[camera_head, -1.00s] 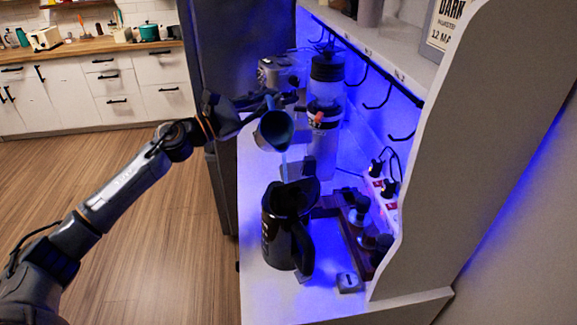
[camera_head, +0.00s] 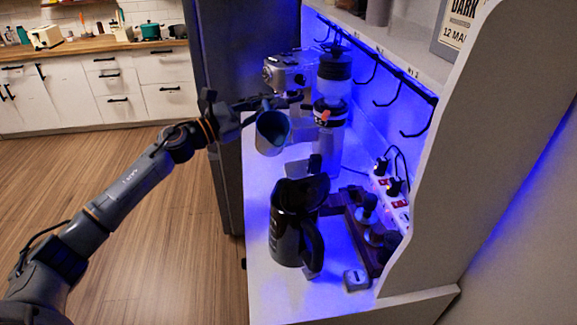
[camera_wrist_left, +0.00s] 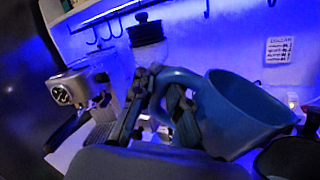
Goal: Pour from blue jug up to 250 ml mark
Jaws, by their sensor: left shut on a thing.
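The blue jug (camera_head: 272,133) is held in the air above and behind the black kettle (camera_head: 288,232), its mouth tilted toward the front. My left gripper (camera_head: 275,102) is shut on the jug's handle. In the left wrist view, the jug (camera_wrist_left: 240,110) is large at the right, with my left gripper's fingers (camera_wrist_left: 182,112) at its handle. The kettle stands upright on the white counter, its handle to the right. No stream shows between jug and kettle. The liquid level and the 250 ml mark cannot be made out. My right gripper is out of view.
A silver espresso machine (camera_head: 286,76) and a grinder with a clear hopper (camera_head: 332,95) stand behind the jug. A wooden stand with tampers (camera_head: 366,228), a power strip (camera_head: 396,200) and a small square device (camera_head: 355,280) lie right of the kettle. Hooks hang along the wall.

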